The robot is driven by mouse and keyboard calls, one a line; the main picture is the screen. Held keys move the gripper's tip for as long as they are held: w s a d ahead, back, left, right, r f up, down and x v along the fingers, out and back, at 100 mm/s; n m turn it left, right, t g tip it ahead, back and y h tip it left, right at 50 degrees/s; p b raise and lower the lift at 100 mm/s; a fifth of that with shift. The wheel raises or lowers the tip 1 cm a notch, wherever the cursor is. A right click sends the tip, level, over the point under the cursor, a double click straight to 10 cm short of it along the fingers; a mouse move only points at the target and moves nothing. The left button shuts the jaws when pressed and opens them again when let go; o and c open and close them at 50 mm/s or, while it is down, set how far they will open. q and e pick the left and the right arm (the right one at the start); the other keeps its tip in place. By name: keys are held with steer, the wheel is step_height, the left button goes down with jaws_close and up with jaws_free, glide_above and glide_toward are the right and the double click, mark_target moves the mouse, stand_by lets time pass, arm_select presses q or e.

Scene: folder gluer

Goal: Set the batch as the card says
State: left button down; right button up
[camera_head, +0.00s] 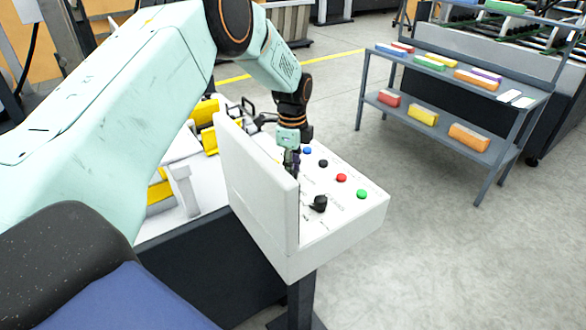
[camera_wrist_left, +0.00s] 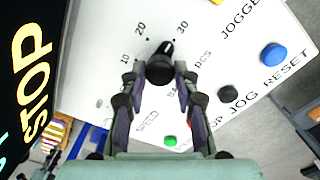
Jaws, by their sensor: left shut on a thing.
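My left gripper (camera_head: 291,165) reaches down onto the white control panel (camera_head: 342,217). In the left wrist view its fingers (camera_wrist_left: 159,85) are shut on the sides of a black dial knob (camera_wrist_left: 160,69). The knob's pointer lies between 20 and 30, nearer to 30. A 10 mark is also legible, and the label beside the knob is partly hidden. In the head view the gripper hides this knob. A second black knob (camera_head: 319,203) sits closer on the same panel. No readable batch card shows. My right gripper is in neither view.
Blue (camera_head: 307,150), black (camera_head: 323,163), red (camera_head: 341,178) and green (camera_head: 361,194) buttons line the panel's right side. A raised white plate (camera_head: 262,183) stands along its left. A grey shelf table (camera_head: 470,83) holds coloured blocks at the back right, with free floor between.

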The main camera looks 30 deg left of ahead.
arm_select(q)
steer(key=shift+w+a+r+m, duration=0.1)
steer(key=shift+m, duration=0.45)
steer(key=shift+w+r+m, duration=0.1)
steer(key=shift+m, duration=0.45)
steer(key=c, duration=1.4)
jaws_free()
steer(key=o, duration=0.4)
steer(key=shift+s+f, duration=0.1)
steer(key=shift+s, duration=0.05)
step_height(320, 180, up, 12)
